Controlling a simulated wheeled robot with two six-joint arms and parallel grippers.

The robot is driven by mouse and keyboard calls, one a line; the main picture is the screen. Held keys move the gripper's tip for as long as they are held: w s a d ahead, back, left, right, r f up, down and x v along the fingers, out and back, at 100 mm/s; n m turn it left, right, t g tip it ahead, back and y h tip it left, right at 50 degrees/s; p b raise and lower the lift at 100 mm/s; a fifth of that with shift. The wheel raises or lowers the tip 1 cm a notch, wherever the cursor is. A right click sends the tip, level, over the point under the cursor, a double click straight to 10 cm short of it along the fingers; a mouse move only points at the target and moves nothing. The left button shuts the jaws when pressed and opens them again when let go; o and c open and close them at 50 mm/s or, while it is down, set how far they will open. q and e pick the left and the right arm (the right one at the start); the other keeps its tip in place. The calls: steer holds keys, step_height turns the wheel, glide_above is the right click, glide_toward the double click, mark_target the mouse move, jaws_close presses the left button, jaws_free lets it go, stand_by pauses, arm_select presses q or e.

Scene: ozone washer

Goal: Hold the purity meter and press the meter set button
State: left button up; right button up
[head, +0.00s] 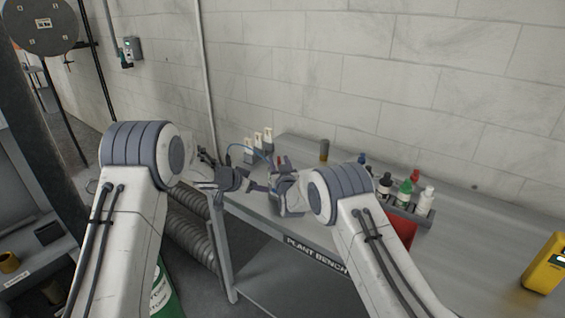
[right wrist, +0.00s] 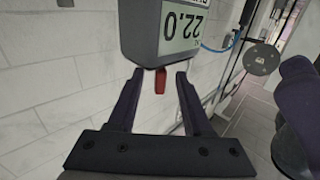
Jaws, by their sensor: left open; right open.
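A dark grey meter (right wrist: 140,35) with a display reading 22.0, upside down, fills the top of the right wrist view. I take it to be the purity meter. A small red part (right wrist: 160,81) sticks out below its edge. My right gripper (right wrist: 159,76) is open, its fingertips on either side of the red part and close to the meter's edge; contact cannot be told. In the head view, my left gripper (head: 262,188) is open over the bench's left end, close to my right wrist. My arms hide most of the meter there.
The plant bench (head: 460,255) stands along the block wall. A rack (head: 412,214) of several bottles and a red item (head: 400,232) are right of my right arm. A yellow device (head: 546,264) stands at the far right. A dark cylinder (head: 324,150) stands at the back.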

steer(key=shift+w, duration=0.25)
jaws_close()
stand_by(1.3)
arm_select(q)
jaws_close()
stand_by(1.6)
